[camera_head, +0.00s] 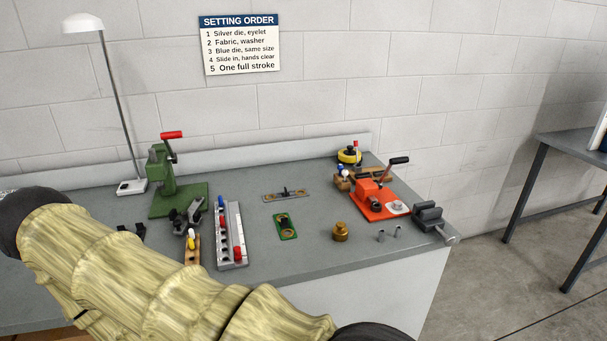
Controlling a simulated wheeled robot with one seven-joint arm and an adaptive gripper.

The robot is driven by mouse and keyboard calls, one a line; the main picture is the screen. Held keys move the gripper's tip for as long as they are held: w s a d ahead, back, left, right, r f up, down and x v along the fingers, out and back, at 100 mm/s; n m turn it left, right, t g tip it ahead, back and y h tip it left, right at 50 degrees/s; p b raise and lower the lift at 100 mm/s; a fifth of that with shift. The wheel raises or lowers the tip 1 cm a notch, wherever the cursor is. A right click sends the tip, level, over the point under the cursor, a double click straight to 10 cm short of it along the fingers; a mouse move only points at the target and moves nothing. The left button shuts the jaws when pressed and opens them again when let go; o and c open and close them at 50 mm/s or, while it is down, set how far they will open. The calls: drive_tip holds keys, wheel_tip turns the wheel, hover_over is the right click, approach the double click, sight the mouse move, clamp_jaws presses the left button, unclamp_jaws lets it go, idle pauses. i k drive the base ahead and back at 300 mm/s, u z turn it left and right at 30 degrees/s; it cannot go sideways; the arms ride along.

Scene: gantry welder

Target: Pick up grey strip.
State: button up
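A thin, flat grey strip (286,195) with brownish ends lies on the grey bench, behind the green plate. A small dark upright piece shows at its middle; I cannot tell whether it is part of the strip. My arm, in a pale yellow sleeve, crosses the lower left of the view in front of the bench. I cannot make out my gripper, so its state and its distance from the strip are not shown.
A green press (164,178) and lamp (107,100) stand left. A grey rack (231,238) with coloured handles, a green plate (286,226) and a brass piece (340,232) surround the strip. An orange press (371,198) and grey vise (429,216) stand right.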

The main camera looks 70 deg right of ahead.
sight(286, 195)
drive_tip(key=z, duration=1.25)
